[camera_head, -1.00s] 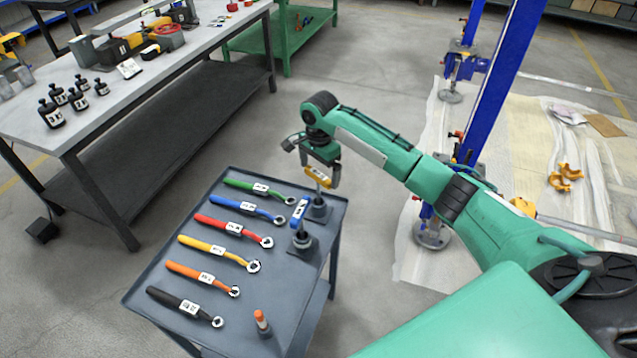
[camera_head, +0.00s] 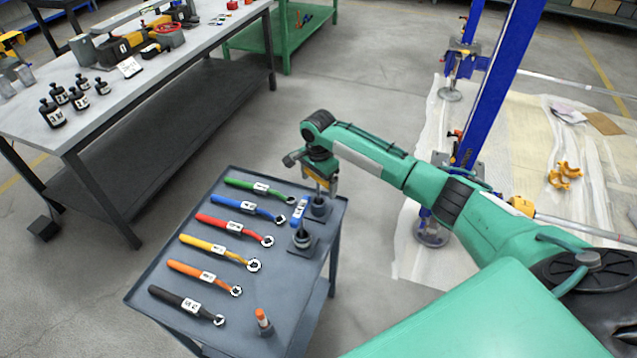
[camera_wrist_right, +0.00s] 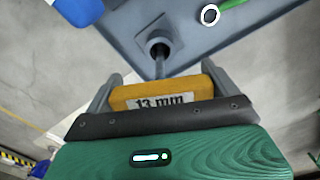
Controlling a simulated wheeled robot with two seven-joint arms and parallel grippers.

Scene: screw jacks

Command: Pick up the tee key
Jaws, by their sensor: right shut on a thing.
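A tee key with a yellow handle (camera_wrist_right: 150,95) marked "13 mm" is between the fingers of my right gripper (camera_wrist_right: 158,90). In the head view the handle is mostly hidden by the right gripper (camera_head: 320,184), at the far right corner of the grey cart. The key's shaft (camera_wrist_right: 160,66) runs to a dark round socket (camera_wrist_right: 160,46), and its tip is hidden there. A second tee key with a blue handle (camera_head: 300,211) stands in the nearer holder (camera_head: 303,240), close by. My left gripper is not in view.
The grey cart (camera_head: 245,328) carries a row of coloured wrenches, including a green one (camera_head: 253,187), left of the holders. An orange-tipped marker-like item (camera_head: 262,319) stands at the front. Blue jack posts (camera_head: 495,85) rise to the right.

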